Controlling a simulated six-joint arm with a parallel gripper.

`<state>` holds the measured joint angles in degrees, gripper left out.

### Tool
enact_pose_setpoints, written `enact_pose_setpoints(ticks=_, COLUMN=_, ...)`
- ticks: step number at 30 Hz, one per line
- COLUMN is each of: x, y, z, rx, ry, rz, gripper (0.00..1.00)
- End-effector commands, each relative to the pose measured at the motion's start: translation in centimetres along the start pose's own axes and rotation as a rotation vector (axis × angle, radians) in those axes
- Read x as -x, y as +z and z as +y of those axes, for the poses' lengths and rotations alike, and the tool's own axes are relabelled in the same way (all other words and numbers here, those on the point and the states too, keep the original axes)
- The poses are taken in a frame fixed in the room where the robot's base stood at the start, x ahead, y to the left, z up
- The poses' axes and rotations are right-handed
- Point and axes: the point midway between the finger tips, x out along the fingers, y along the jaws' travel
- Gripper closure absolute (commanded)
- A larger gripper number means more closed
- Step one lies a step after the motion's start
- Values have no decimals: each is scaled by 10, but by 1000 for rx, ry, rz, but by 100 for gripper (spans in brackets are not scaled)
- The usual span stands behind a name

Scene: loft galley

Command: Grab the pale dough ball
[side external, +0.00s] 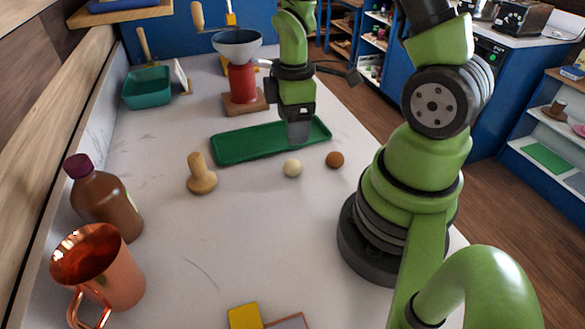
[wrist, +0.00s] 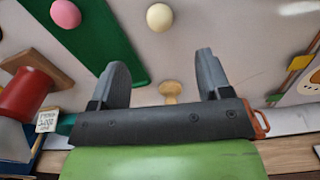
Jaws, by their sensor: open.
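The pale dough ball (side external: 292,168) sits on the light worktop just in front of the green tray. In the wrist view the pale ball (wrist: 159,17) is near the top edge, beyond the fingertips and roughly centred between them. My gripper (side external: 299,140) hangs over the right part of the tray, behind the pale ball in the side view. In the wrist view my gripper (wrist: 161,60) has its fingers wide apart with nothing between them. A pink ball (wrist: 65,14) shows over the green tray there; I cannot see it in the side view.
The green tray (side external: 240,147) lies behind the ball. A brown ball (side external: 335,159) is to its right, a wooden stamp (side external: 200,175) to its left. A red grinder (side external: 243,84) stands behind the tray. A bottle (side external: 105,200) and copper mug (side external: 115,270) stand left.

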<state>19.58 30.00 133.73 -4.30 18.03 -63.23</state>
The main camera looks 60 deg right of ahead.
Motion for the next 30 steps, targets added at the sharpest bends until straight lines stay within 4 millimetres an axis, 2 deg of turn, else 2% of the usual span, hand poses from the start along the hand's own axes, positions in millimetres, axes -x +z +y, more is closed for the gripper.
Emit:
enact_pose_setpoints(ticks=10, x=-41, y=2, z=-1, rx=24, ry=-15, rz=-10, gripper=29)
enact_pose_setpoints(ticks=18, x=-58, y=2, z=0, rx=22, ry=-11, rz=-8, gripper=29)
enact_pose_setpoints(ticks=27, x=-96, y=1, z=0, rx=23, ry=-13, rz=-8, gripper=29)
enact_pose_setpoints(ticks=30, x=-103, y=1, z=0, rx=21, ry=-12, rz=-7, gripper=29)
